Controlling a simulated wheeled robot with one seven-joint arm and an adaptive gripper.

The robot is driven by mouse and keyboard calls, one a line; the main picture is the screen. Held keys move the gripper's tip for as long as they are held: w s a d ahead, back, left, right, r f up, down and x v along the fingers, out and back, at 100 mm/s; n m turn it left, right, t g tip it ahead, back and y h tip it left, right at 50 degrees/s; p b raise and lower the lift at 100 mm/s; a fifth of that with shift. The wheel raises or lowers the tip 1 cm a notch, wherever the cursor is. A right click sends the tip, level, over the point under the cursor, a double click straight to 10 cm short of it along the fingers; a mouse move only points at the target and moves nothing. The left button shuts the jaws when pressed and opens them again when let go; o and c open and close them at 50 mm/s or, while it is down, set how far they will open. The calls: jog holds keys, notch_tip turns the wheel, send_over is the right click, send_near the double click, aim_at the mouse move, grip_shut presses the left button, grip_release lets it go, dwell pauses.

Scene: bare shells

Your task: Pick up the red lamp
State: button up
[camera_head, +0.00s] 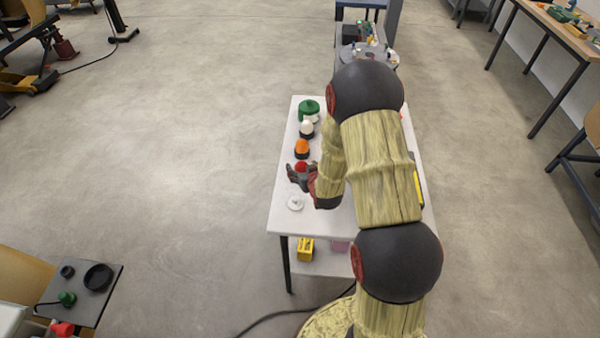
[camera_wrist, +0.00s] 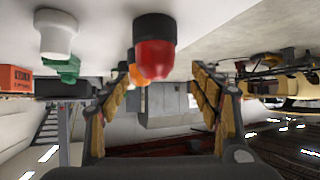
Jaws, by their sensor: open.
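The red lamp (camera_head: 302,166) stands on the white table between the dark fingers of my gripper (camera_head: 301,174), which partly hide it. In the wrist view, which looks upside down, the red lamp (camera_wrist: 156,58) has a red dome and a black base against the tabletop. My gripper (camera_wrist: 157,72) is open there, one finger on each side, with visible gaps to the lamp. I cannot tell whether the lamp is fully between the fingertips or just beyond them.
An orange lamp (camera_head: 302,148), a white lamp (camera_head: 306,128) and a green round piece (camera_head: 309,106) stand in a row behind the red lamp. A white disc (camera_head: 295,203) lies nearer the front edge of the table (camera_head: 320,224). My arm hides the table's right part.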

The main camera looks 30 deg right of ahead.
aim_at(299, 162)
jog(key=shift+s+d+f, duration=0.1)
jog(key=shift+d+f, duration=0.05)
jog(key=shift+f, duration=0.45)
jog(key=shift+s+d+f, duration=0.1)
jog(key=shift+d+f, duration=0.05)
jog(key=shift+f, duration=0.45)
jog(key=shift+w+f, duration=0.15)
jog(key=shift+f, duration=0.05)
jog(key=x, duration=0.2)
jog(key=r+b+x, duration=0.1)
jog(key=x, duration=0.4)
jog(key=shift+w+d+r, duration=0.1)
jog(key=shift+w+d, duration=0.1)
jog(key=shift+w, duration=0.4)
jog(key=c, duration=0.3)
jog(key=c, duration=1.1)
jog(key=shift+c, duration=0.5)
